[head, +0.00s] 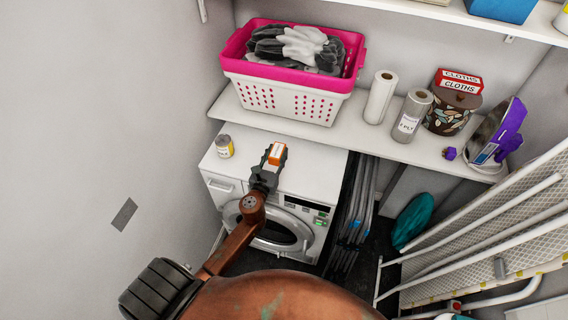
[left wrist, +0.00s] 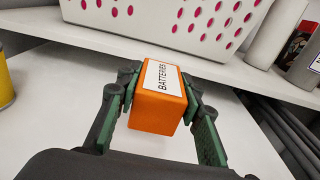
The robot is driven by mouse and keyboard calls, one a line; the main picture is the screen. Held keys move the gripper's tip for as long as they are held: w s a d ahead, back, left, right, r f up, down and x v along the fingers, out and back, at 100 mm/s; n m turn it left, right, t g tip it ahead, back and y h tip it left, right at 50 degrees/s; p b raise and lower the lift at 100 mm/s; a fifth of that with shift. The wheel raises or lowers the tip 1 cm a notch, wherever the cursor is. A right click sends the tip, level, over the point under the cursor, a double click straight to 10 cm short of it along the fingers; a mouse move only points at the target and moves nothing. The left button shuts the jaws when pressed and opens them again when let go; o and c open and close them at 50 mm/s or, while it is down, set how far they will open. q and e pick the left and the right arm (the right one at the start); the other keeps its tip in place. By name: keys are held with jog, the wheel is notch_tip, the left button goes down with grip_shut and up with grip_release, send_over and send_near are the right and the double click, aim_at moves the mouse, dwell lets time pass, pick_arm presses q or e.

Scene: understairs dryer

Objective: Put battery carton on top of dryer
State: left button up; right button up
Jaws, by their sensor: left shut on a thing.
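The battery carton (head: 277,153) is a small orange box with a white label. In the left wrist view the carton (left wrist: 160,96) shows the word BATTERIES and sits between both green fingers. My left gripper (head: 270,165) is shut on it, over the white top of the dryer (head: 310,175). Whether the carton touches the dryer top or hangs just above it, I cannot tell. The dryer has a round door and a control panel at its front. My right gripper is not in view.
A small yellow-and-white can (head: 224,146) stands on the dryer's left side. A shelf (head: 300,128) behind holds a pink-and-white laundry basket (head: 290,100), paper rolls (head: 381,97), a cloths box (head: 458,80) and an iron (head: 495,135). Folded racks (head: 480,225) stand at right.

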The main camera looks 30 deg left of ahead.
pick_arm(q)
jog(key=shift+w+d+f+b, duration=0.2)
jog(key=shift+w+d+f, duration=0.15)
jog(key=shift+f, duration=0.2)
jog(key=shift+w+d+f+b, duration=0.2)
jog(key=shift+w+f, duration=0.1)
jog(key=shift+f, duration=0.2)
jog(key=shift+w+d+f, duration=0.15)
jog(key=shift+d+f, duration=0.05)
jog(key=shift+f, duration=0.05)
jog(key=shift+w+d+f+b, duration=0.15)
jog(key=shift+f+b, duration=1.45)
jog(key=shift+f, duration=0.3)
jog(key=o, duration=1.1)
jog(key=shift+o, duration=1.1)
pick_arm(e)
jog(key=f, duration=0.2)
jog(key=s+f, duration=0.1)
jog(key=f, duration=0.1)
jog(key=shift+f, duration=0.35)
pick_arm(q)
jog(key=shift+r, duration=0.1)
jog(key=shift+r, duration=0.1)
jog(key=v, duration=1.2)
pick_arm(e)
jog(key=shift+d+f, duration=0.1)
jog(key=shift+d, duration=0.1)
